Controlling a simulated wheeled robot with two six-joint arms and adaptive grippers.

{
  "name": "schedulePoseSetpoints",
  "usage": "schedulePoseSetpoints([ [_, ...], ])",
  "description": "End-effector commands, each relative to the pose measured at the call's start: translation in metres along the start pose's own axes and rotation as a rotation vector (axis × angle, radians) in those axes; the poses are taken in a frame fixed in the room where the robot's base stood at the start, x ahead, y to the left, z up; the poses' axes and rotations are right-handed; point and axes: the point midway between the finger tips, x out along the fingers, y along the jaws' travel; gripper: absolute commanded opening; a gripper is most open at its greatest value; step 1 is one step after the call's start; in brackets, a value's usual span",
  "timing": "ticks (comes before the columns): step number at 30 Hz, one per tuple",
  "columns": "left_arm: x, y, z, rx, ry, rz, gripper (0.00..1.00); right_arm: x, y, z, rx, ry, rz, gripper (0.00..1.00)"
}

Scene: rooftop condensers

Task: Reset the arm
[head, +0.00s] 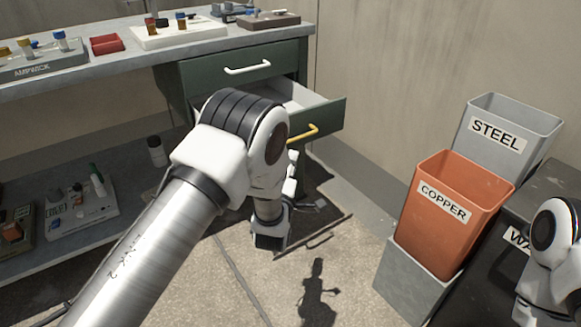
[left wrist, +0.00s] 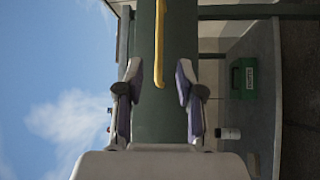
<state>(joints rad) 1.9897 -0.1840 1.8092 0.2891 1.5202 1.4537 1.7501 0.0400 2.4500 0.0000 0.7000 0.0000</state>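My left arm reaches from the lower left of the head view to the front of the green bench drawers. Its left gripper (left wrist: 158,72) is mostly hidden behind my own arm in the head view. In the left wrist view its two fingers are spread with a gap between them. The yellow handle (head: 302,135) is on the lower drawer (head: 325,118), which stands pulled open. In the left wrist view the handle (left wrist: 160,45) lines up with the finger gap; I cannot tell its depth, but no finger touches it. Part of my right arm shows at the right edge; its gripper is out of view.
The closed upper drawer (head: 242,78) has a white handle. The workbench (head: 130,70) carries trays and small parts. An orange COPPER bin (head: 455,190) and a grey STEEL bin (head: 510,115) stand at the right. Concrete floor between bench and bins is clear.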

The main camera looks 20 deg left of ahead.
Motion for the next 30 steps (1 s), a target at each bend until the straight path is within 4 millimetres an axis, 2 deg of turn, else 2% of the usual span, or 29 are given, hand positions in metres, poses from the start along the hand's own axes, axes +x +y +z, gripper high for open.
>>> schedulePoseSetpoints([
  [4,-0.011,0.000,0.000,0.001,0.001,0.000,0.37,0.000,0.000,0.000,0.000,0.000,0.000,0.40],
  [15,-0.012,-0.001,0.000,0.001,0.000,-0.001,0.37,0.000,0.000,0.000,0.000,0.000,0.000,0.40],
  [17,-0.014,-0.009,-0.001,0.001,0.001,-0.014,0.37,0.000,0.000,0.000,0.000,0.000,0.000,0.40],
  [20,-0.029,-0.042,-0.016,0.003,0.024,-0.083,0.37,0.000,0.000,0.000,0.000,0.000,0.000,0.40],
  [23,-0.072,-0.099,-0.035,0.031,0.020,-0.260,0.37,0.000,0.000,0.000,0.000,0.000,0.000,0.40],
  [24,-0.097,-0.125,-0.041,0.073,0.001,-0.362,0.37,0.000,0.000,0.000,0.000,0.000,0.000,0.40],
  [26,-0.138,-0.162,-0.049,0.163,-0.047,-0.525,0.37,0.000,0.000,0.000,0.000,0.000,0.000,0.40],
  [27,-0.168,-0.183,-0.053,0.236,-0.096,-0.634,0.37,0.000,0.000,0.000,0.000,0.000,0.000,0.40],
  [29,-0.215,-0.209,-0.057,0.350,-0.192,-0.792,0.37,0.000,0.000,0.000,0.000,0.000,0.000,0.40],
  [30,-0.248,-0.222,-0.059,0.427,-0.273,-0.889,0.37,0.000,0.000,0.000,0.000,0.000,0.000,0.40],
])
